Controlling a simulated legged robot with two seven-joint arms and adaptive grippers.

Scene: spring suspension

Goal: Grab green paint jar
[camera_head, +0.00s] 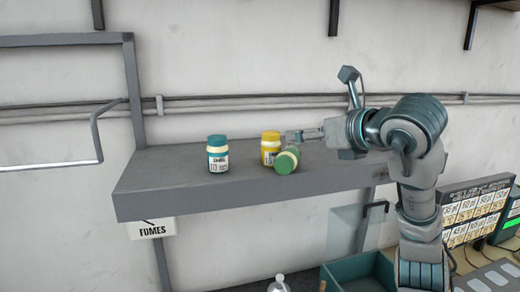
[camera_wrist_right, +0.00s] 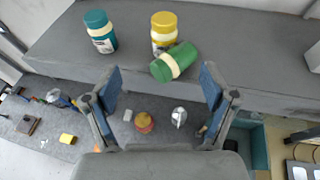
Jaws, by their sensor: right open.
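The green paint jar (camera_head: 287,160) lies on its side near the front edge of the grey shelf (camera_head: 180,190), in front of the yellow jar. In the right wrist view the green jar (camera_wrist_right: 175,63) lies tilted, just beyond the fingertips and between their lines. My right gripper (camera_head: 290,137) reaches in from the right above the shelf. In its wrist view the right gripper (camera_wrist_right: 162,78) is open, with two blue-padded fingers apart and nothing between them. My left gripper is not in view.
A yellow jar (camera_head: 270,146) stands upright right behind the green jar, very close or touching. A teal-lidded jar (camera_head: 217,155) stands upright to the left. The shelf's left part is clear. A teal bin (camera_head: 350,272) is below.

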